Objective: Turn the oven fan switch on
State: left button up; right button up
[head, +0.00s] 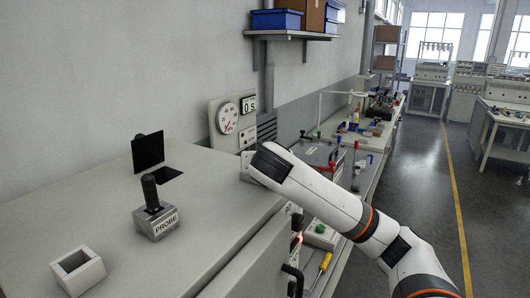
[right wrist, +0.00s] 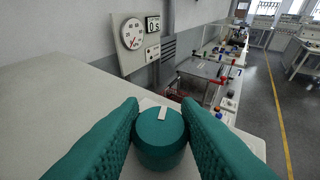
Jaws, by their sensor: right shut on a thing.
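The oven (head: 120,215) is a grey cabinet at the left of the head view. In the right wrist view, a round teal knob (right wrist: 161,137) with a white mark on top sits between the textured teal fingers of my right gripper (right wrist: 160,112). The fingers are shut on it, one on each side. I see no label on this knob, so I cannot tell if it is the fan switch. In the head view, my right arm covers the knob and the fingers at the oven's far right corner. My left gripper is not in view.
A panel with a dial gauge (head: 226,118) and a display (head: 249,103) reading 0 s stands behind the oven. A black-handled probe block (head: 157,220) and an open grey box (head: 78,272) sit on the oven top. A cluttered bench (head: 370,140) runs beyond.

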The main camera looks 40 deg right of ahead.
jog(key=shift+a+m+g+h+p, duration=0.1)
jog(key=shift+m+g+h+p, duration=0.3)
jog(key=shift+m+g+h, duration=0.65)
jog(key=shift+f+m+g+h, duration=0.1)
jog(key=shift+m+g+h, duration=0.45)
jog(key=shift+m+g, duration=0.55)
jog(key=o, duration=1)
